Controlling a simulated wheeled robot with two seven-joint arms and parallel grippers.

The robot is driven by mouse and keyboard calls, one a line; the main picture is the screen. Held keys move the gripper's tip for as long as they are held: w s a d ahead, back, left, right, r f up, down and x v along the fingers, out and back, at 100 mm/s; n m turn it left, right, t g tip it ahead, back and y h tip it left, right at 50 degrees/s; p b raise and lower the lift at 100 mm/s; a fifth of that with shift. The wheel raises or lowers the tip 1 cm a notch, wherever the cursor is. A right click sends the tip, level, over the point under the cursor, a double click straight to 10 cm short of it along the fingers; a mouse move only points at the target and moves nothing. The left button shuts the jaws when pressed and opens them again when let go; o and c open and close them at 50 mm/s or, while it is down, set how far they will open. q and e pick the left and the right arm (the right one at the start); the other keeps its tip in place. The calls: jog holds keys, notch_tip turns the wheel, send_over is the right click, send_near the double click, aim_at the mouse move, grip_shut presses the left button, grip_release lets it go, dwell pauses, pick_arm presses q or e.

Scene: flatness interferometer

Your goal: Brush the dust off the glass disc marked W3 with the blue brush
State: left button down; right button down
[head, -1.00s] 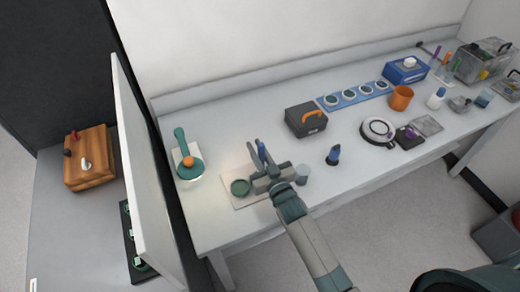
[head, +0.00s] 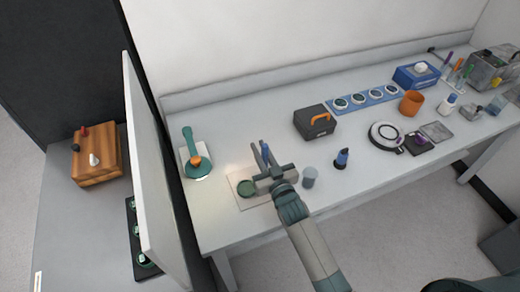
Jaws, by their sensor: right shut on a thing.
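A round green-rimmed disc (head: 246,188) lies on a pale mat (head: 250,202) near the bench's front left; its marking is too small to read, so I cannot tell if it is W3. My right gripper (head: 264,158) is just right of and above this disc in the head view. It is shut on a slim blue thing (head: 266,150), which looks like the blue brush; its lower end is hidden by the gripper. I cannot tell whether it touches the disc. Dust cannot be made out. More discs sit in a blue rack (head: 349,104) at the back. My left gripper is out of view.
A grey cup (head: 310,177) and a dark blue bulb-like item (head: 342,158) stand close right of my gripper. A teal instrument (head: 197,168) stands left, a dark box with orange handle (head: 315,123) behind. A white panel (head: 150,170) rises at the bench's left end.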

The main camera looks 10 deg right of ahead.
jog(key=shift+f, duration=0.4)
dwell(0.3)
jog(key=shift+s+d+r, duration=0.1)
jog(key=shift+s+d, duration=0.05)
jog(key=shift+d, duration=0.1)
jog(key=shift+s+d+p, duration=0.25)
jog(key=shift+d+p, duration=0.05)
jog(key=shift+d, duration=0.25)
jog(key=shift+s+d+p, duration=0.25)
jog(key=shift+d, duration=0.25)
dwell(1.4)
jog(key=shift+r+p, duration=0.45)
jog(key=shift+p, duration=0.1)
jog(key=shift+w+a, duration=0.1)
jog(key=shift+a, duration=0.05)
dwell(0.3)
jog(key=shift+w+a+b, duration=0.15)
jog(key=shift+w+a, duration=0.15)
jog(key=shift+a, duration=0.3)
jog(key=shift+w+a+b, duration=0.15)
jog(key=shift+w+a, duration=0.1)
jog(key=shift+a, duration=0.35)
